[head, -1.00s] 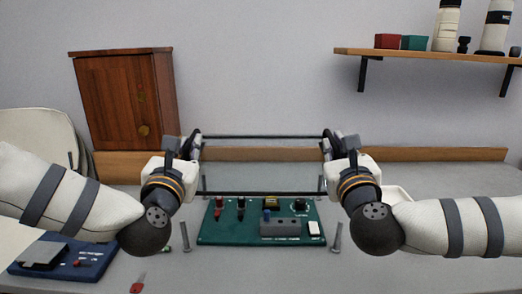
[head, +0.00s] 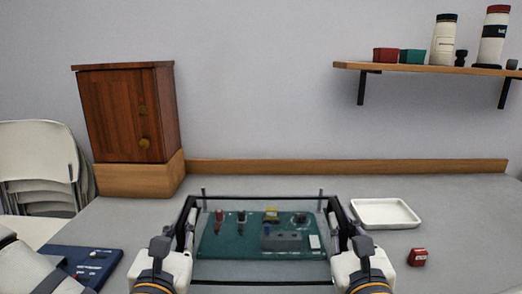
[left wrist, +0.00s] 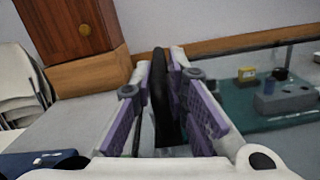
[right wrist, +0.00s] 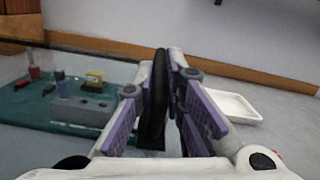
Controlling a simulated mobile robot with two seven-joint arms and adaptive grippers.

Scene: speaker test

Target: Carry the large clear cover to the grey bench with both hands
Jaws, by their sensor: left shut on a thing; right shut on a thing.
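The large clear cover (head: 262,198) has black edge bars and spans between my two grippers, over the green panel (head: 235,248), which shows through it. My left gripper (head: 178,236) is shut on the cover's dark left side bar, which stands between its purple pads in the left wrist view (left wrist: 164,95). My right gripper (head: 346,236) is shut on the right side bar, also seen in the right wrist view (right wrist: 157,95). The grey bench (head: 455,245) lies below. I cannot tell whether the cover touches the bench or the posts.
Upright metal posts (head: 320,194) stand behind the panel. A white tray (head: 386,221) and a small red block (head: 417,258) lie to the right. A blue board (head: 95,262) lies at left. A wooden cabinet (head: 125,115) stands behind. The bench's right side is mostly clear.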

